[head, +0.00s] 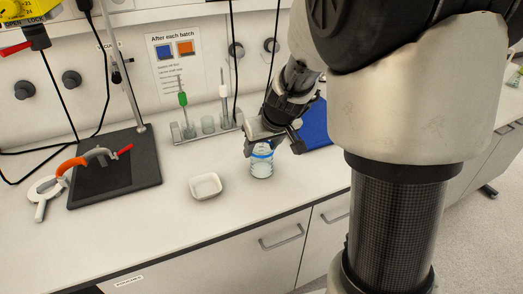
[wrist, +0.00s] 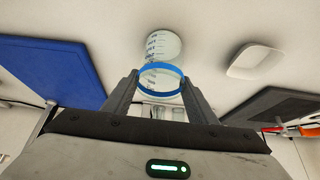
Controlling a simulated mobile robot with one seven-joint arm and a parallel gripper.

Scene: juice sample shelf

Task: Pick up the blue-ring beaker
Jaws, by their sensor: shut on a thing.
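The blue-ring beaker (head: 262,166) is a clear glass beaker with a blue band near its rim. It is upright on or just above the white bench; I cannot tell if its base touches. In the wrist view the beaker (wrist: 160,46) shows graduation marks, with its blue ring toward me. My gripper (head: 270,147) comes down from above right and is shut on the beaker at its upper part. In the wrist view the fingers of my gripper (wrist: 160,92) stand on both sides of the ring.
A white dish (head: 206,186) stands left of the beaker. Behind is a rack (head: 190,137) with glassware and a green-topped item. A blue mat (head: 318,128) lies to the right. A dark stand base (head: 115,170) with a clamp is at the left. The bench front is clear.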

